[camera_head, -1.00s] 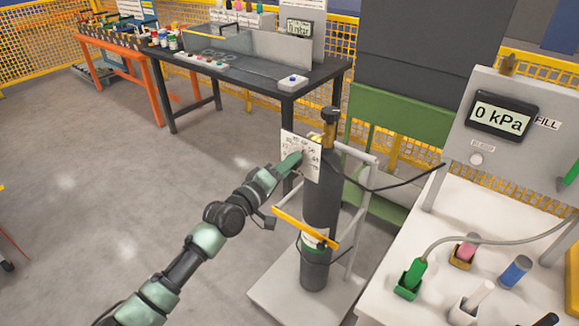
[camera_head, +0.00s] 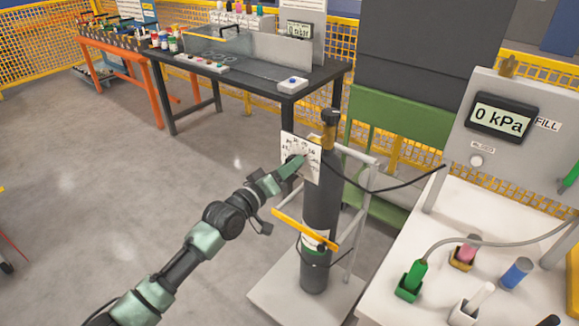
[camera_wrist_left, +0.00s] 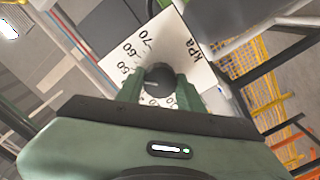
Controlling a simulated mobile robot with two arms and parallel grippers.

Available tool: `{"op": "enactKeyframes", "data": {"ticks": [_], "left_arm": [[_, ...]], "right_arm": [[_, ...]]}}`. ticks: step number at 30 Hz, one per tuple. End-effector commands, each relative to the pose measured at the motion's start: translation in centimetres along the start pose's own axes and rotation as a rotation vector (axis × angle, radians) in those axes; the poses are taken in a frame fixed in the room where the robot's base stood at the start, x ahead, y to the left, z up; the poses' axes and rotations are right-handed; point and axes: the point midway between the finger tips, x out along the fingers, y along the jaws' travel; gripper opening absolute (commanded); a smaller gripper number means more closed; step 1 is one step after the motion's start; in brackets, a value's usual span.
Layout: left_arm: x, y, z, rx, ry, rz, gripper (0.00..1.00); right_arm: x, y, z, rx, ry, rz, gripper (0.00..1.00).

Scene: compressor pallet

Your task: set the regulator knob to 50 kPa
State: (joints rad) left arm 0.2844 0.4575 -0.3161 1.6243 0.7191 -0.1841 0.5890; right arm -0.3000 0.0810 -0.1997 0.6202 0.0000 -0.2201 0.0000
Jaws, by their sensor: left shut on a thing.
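The regulator's white dial plate (camera_head: 312,160) stands in front of the dark gas cylinder (camera_head: 320,205). In the left wrist view the plate (camera_wrist_left: 198,68) carries kPa and scale numbers, with 50, 60 and 70 readable. The dark round regulator knob (camera_wrist_left: 160,80) sits between the fingers of my left gripper (camera_wrist_left: 160,92), which is shut on it. In the head view my left gripper (camera_head: 291,165) reaches the plate from the left and hides the knob. The pointer's setting cannot be read. The display (camera_head: 501,120) shows 0 kPa. My right gripper is not in view.
The cylinder stands on a trolley (camera_head: 349,283) with a yellow bar (camera_head: 303,229) across it. A dark hose (camera_head: 390,188) runs right to the white bench (camera_head: 450,230).

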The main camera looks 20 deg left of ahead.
Motion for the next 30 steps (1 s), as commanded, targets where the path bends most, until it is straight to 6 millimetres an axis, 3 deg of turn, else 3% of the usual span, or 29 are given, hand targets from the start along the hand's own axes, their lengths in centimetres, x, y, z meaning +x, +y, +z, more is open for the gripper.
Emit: {"op": "enactKeyframes", "data": {"ticks": [3, 4, 6, 17, 30], "left_arm": [[-0.1, -0.2, 0.3, -0.002, -0.006, -0.004, 0.0], [-0.1, -0.2, 0.3, -0.002, -0.006, -0.004, 0.42], [-0.1, -0.2, 0.3, -0.002, -0.006, -0.004, 0.59], [-0.4, -0.1, 0.2, -0.002, -0.003, -0.002, 0.59], [-6.9, -0.2, 0.3, -0.002, -0.004, -0.003, 0.59]], "right_arm": [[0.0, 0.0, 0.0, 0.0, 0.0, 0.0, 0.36], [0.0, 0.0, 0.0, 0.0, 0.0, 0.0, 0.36], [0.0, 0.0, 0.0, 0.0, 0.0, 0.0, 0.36], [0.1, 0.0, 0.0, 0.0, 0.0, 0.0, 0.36], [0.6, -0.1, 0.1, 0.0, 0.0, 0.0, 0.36]]}}
